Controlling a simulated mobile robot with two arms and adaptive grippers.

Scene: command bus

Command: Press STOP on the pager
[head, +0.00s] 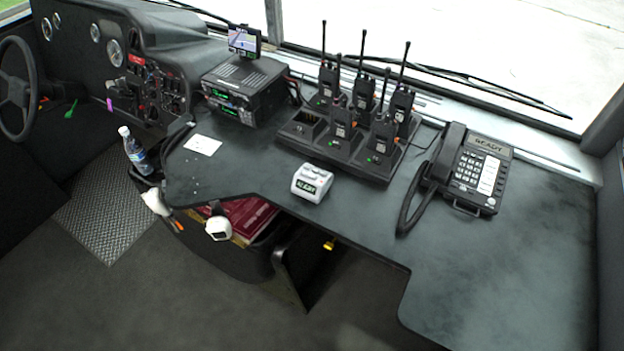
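A small white device (312,183) with a dark display and greenish digits sits upright near the front edge of the desk, in front of the radio charger. It is the thing most like a pager here, but I cannot be sure that it is one. Its display and top face my camera. The digits are too small to read surely, and I cannot make out a STOP label or button. Nothing touches it from above. Neither of my grippers shows in the head view.
The dark desk (520,265) holds a charger (297,133) with several handheld radios behind the white device, a corded phone (468,170) to its right, and a radio stack (245,90) behind left. A bottle (135,152) stands left. The desk's right front is clear.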

